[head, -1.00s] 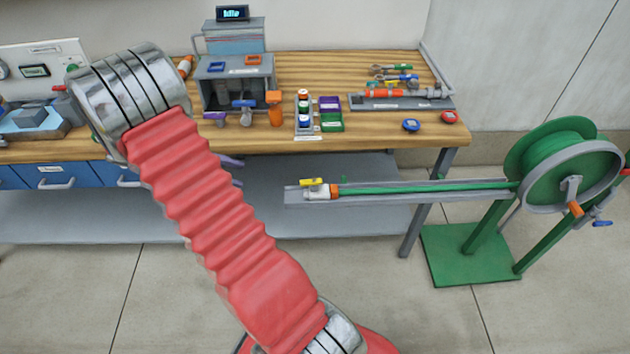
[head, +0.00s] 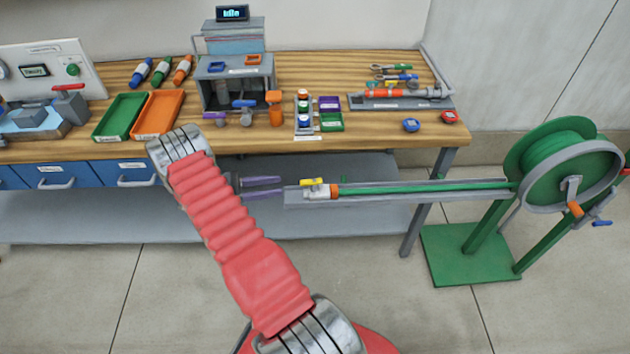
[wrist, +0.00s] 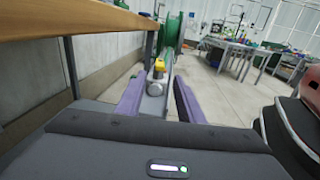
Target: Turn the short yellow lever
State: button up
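The short yellow lever (head: 311,182) sits on top of a small white valve body (head: 318,192) with an orange collar, at the left end of a grey rail. In the wrist view the yellow lever (wrist: 159,67) shows straight ahead, on the valve between the fingers in the picture. My gripper (head: 281,187) has two purple fingers, spread apart and empty. In the head view their tips point right and end just left of the valve, apart from it. In the wrist view my gripper (wrist: 158,92) is open around the line of the rail.
The grey rail (head: 420,190) carries a green hose to a green reel (head: 560,165) on a green stand. The wooden workbench (head: 370,140) stands behind, its edge close at left in the wrist view (wrist: 90,15). A grey shelf (head: 110,222) lies below. Floor in front is clear.

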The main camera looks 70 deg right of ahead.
aim_at(315, 181)
jog(key=shift+d, duration=0.1)
dwell(0.3)
jog(key=x, duration=1.3)
jog(key=shift+s+d, duration=0.2)
jog(key=shift+s, duration=0.15)
jog(key=shift+c, duration=0.7)
grip_shut()
